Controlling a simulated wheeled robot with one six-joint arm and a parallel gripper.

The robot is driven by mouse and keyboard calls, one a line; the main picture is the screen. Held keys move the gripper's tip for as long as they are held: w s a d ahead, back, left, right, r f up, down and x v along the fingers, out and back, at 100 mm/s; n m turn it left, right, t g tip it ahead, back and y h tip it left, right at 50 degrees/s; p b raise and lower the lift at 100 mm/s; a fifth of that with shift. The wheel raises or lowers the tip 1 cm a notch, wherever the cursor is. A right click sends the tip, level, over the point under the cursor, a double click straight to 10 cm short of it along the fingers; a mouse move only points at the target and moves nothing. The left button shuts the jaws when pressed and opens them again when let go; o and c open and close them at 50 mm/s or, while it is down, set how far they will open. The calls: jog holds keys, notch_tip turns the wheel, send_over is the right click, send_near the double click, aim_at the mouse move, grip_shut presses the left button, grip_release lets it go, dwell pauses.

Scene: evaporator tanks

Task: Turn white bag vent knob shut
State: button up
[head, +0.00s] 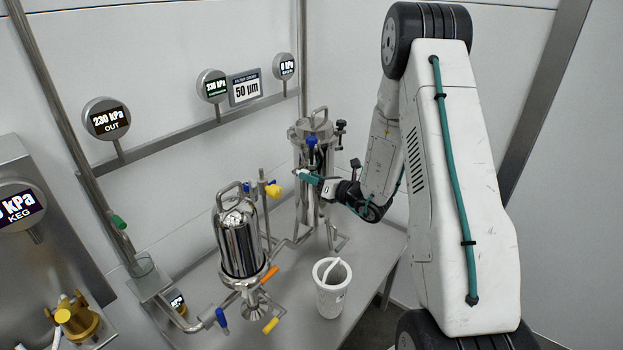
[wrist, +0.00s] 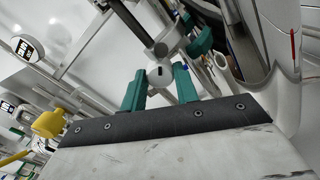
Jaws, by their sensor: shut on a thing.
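The white bag vent knob (wrist: 160,73) is round with a dark slot mark on its face. It sits between the two teal fingers of my gripper (wrist: 160,87) in the wrist view, with a finger on either side. My gripper (head: 308,177) is shut on the knob. In the head view it reaches in from the right against the tall steel filter vessel (head: 299,134), and the fingers and wrist largely hide the knob there. The slot's exact angle relative to the valve is hard to tell.
A shorter steel vessel (head: 240,240) with blue, yellow and orange handles stands to the left. A white bucket (head: 331,300) stands on the bench in front. A yellow knob (head: 273,190) and a blue knob (head: 311,141) are near my gripper. Gauges line the wall rail.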

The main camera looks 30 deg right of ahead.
jog(key=shift+n, duration=3.7)
jog(key=o, duration=0.7)
jog(key=shift+s, duration=0.1)
jog(key=v, duration=0.7)
jog(key=shift+s, duration=0.3)
jog(key=shift+d, duration=0.1)
